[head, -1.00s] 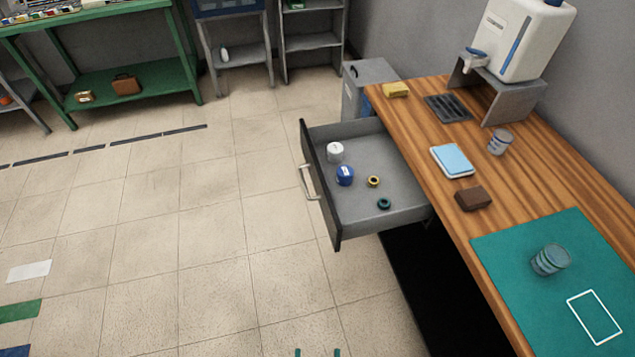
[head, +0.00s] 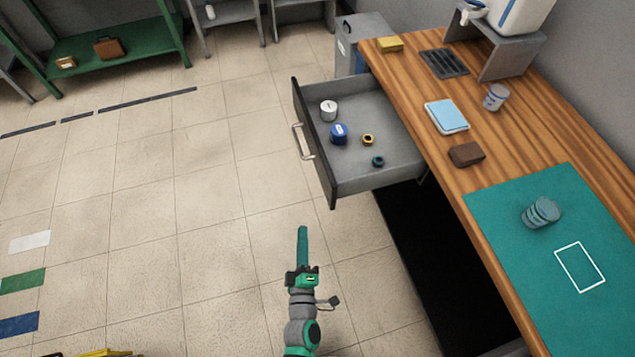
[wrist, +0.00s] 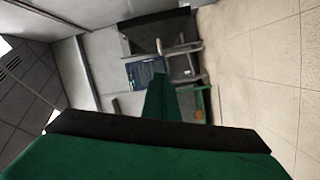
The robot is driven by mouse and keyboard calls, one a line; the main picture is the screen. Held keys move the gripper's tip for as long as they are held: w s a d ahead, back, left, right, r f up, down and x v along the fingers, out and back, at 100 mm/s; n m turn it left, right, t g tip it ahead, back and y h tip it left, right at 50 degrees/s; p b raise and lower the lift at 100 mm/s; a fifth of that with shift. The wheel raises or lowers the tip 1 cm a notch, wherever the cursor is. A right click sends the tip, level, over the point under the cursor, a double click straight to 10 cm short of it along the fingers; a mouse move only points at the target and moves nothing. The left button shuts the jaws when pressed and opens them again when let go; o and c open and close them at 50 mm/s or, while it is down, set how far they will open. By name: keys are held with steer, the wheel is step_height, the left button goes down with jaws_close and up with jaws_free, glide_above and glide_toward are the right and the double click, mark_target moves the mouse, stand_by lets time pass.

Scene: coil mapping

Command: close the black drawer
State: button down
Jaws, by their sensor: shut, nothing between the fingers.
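The black drawer (head: 316,142) stands pulled out from under the wooden workbench, on its left side. It has a dark front with a pale bar handle (head: 303,141) and a grey inside. A white container, a blue container, a yellow ring and a green ring lie in it. My gripper (head: 302,230) is below the drawer in the head view, shut and empty, its green fingers pointing up the picture and apart from the drawer.
The wooden workbench (head: 500,110) fills the right. On it are a green mat (head: 510,200) with a jar, a brown block, a blue-topped pad and a yellow block. A grey cabinet (head: 362,32) stands behind the drawer. The tiled floor left of the drawer is clear.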

steer(key=w+d+n, duration=0.2)
steer(key=w, duration=0.7)
steer(key=w+d+f+n, duration=0.1)
steer(key=w+d+n, duration=0.1)
steer(key=w, duration=0.7)
steer(key=shift+w+d+f, duration=0.15)
steer(key=shift+d, duration=0.25)
steer(key=shift+w, duration=0.15)
